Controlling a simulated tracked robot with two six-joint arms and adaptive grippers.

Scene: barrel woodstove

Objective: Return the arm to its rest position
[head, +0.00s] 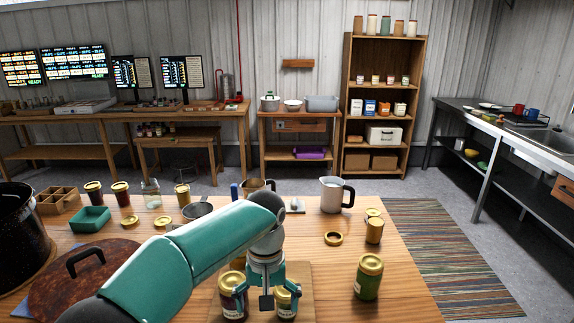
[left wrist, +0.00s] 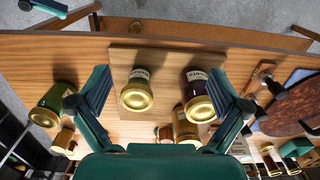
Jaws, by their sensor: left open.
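My left arm reaches in from the lower left in the head view, with its gripper (head: 266,288) pointing down over the front of the wooden table. In the left wrist view the left gripper (left wrist: 160,88) has its fingers spread wide with nothing held.
A green jar (head: 368,279) stands right of the board. A metal pitcher (head: 332,194), a loose gold ring lid (head: 334,239) and a small jar (head: 374,229) stand behind.

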